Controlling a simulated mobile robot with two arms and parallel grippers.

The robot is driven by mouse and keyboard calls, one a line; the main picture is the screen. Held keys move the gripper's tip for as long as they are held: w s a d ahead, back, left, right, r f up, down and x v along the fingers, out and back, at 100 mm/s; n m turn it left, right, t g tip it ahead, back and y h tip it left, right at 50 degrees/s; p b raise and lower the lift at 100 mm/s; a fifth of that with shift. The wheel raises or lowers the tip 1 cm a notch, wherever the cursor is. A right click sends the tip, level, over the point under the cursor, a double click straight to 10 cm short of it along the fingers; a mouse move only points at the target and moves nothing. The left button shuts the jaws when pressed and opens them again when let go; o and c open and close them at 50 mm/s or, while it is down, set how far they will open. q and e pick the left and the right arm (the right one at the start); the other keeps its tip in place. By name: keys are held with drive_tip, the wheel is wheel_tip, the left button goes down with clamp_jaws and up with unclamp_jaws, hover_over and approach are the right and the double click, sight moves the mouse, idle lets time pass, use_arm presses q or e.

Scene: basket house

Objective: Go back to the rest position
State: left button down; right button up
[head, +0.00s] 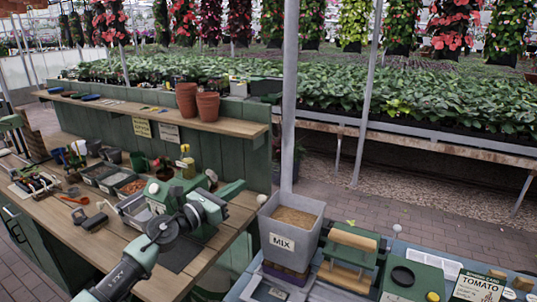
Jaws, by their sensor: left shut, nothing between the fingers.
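My left arm comes in from the lower left and reaches over the front of the wooden potting bench (150,275). My left gripper (226,188) is at the far end of the arm, above the bench's right end. Its fingers are small and partly hidden by the wrist, and I see nothing held in them; it is shut.
Pots, trays and tools crowd the bench; two terracotta pots (208,106) stand on its raised shelf (150,119). At the lower right are a grey MIX bin (283,241), a green wood-topped box (350,252) and a TOMATO sign (477,288). Brick floor (400,205) shows behind.

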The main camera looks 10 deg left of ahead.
use_arm(q)
drive_tip(key=s+a+f+n+g+y, duration=0.1)
drive_tip(key=s+a+f+n+y, duration=0.3)
drive_tip(key=s+f+n+y, duration=0.85)
drive_tip(key=s+a+f+n+g+y, duration=0.2)
drive_tip(key=s+f+n, duration=0.55)
drive_tip(key=n, duration=1.25)
drive_tip(key=s+d+f+n+g+h, duration=0.1)
drive_tip(key=s+f+n+g, duration=0.2)
drive_tip(key=s, duration=0.6)
drive_tip(key=s+d+f+n+g+h, duration=0.1)
drive_tip(key=s+f+n+g+h, duration=0.15)
drive_tip(key=s, duration=0.55)
drive_tip(key=s+f+n+g, duration=0.2)
drive_tip(key=s+g, duration=0.1)
drive_tip(key=s, duration=0.6)
drive_tip(key=s+f+g+b, duration=0.2)
drive_tip(key=s+f+b, duration=0.1)
drive_tip(key=f, duration=2.8)
drive_tip(key=s+a+f+g+b, duration=0.1)
drive_tip(key=s+a+f, duration=0.1)
drive_tip(key=s+f, duration=1.4)
drive_tip(key=shift+a, duration=0.15)
